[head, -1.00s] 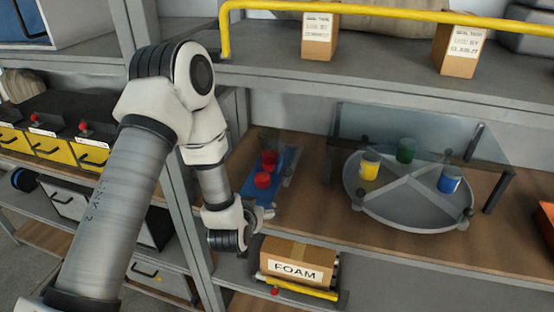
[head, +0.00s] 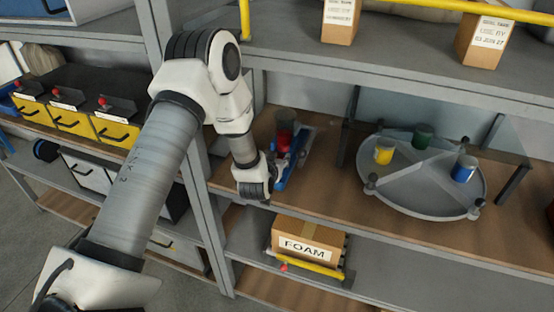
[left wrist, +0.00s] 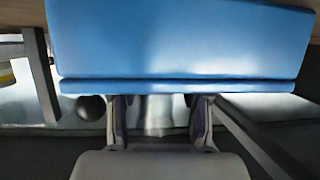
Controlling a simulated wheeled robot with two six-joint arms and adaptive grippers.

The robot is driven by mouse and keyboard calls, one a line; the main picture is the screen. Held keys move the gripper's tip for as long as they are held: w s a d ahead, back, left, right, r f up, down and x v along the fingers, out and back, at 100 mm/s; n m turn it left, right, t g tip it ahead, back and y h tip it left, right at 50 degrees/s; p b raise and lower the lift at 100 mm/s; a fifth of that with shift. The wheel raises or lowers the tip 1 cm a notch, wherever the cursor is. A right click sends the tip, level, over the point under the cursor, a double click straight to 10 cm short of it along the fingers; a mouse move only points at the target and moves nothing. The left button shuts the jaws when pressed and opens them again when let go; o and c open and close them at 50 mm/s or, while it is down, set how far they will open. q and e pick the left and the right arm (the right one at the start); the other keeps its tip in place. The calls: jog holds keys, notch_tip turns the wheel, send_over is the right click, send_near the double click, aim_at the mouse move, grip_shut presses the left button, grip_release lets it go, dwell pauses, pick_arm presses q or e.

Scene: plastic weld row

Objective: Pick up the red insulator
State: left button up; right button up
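I cannot tell which is the one named. My left arm reaches in from the left, its wrist in front of the holder; the gripper fingers are hardly visible there. In the left wrist view, my left gripper (left wrist: 159,112) has its two fingers apart with nothing seen between them. A wide blue surface (left wrist: 180,40) fills the upper part of that view, close to the fingertips. No red shows there. My right gripper is not in view.
A grey divided round tray (head: 425,202) with yellow (head: 384,151), green (head: 422,136) and blue (head: 464,169) cans stands to the right under a clear panel. A FOAM box (head: 305,245) sits below. A shelf post (head: 208,230) stands left of the wrist.

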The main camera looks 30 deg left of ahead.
pick_arm(q)
jog(key=c, duration=0.3)
jog(key=shift+w+r, duration=0.1)
jog(key=shift+r, duration=0.45)
notch_tip(320, 180, up, 2)
jog(key=shift+d+r+b, duration=0.1)
jog(key=shift+r+b, duration=0.1)
jog(key=shift+b, duration=0.35)
jog(key=shift+s+d+r+b, duration=0.2)
jog(key=shift+s+d+b, duration=0.35)
jog(key=shift+s+d, duration=1.35)
jog(key=shift+s+d+r+b, duration=0.25)
jog(key=shift+s+d+b, duration=0.3)
jog(key=shift+s+d, duration=1.3)
jog(key=shift+s+d+r+b, duration=0.2)
jog(key=shift+s+d+b, duration=0.35)
jog(key=shift+s+d, duration=1.35)
